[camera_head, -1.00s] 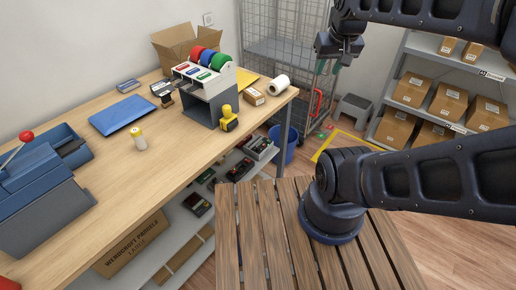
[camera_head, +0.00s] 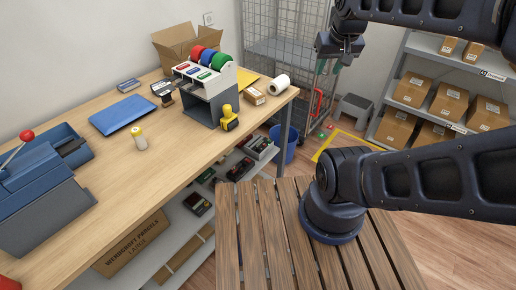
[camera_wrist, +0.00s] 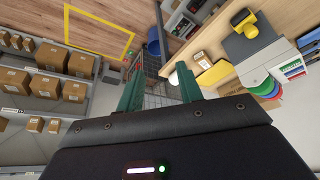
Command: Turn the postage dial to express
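I cannot make out a postage dial or an express mark in either view. A blue and grey machine (camera_head: 45,190) with a red-knobbed lever (camera_head: 27,136) stands at the near left end of the counter (camera_head: 160,185); no dial face shows on it. My gripper (camera_head: 329,66) hangs high at the top, right of the counter and in front of the wire cage. In the wrist view my gripper (camera_wrist: 160,88) has its two green fingers well apart with nothing between them. It is far from the machine.
A grey rack (camera_head: 205,85) with red, blue and green rolls stands at the counter's far part, with a yellow-handled tool (camera_head: 229,118) beside it. Shelves of parcels (camera_head: 445,100) stand right.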

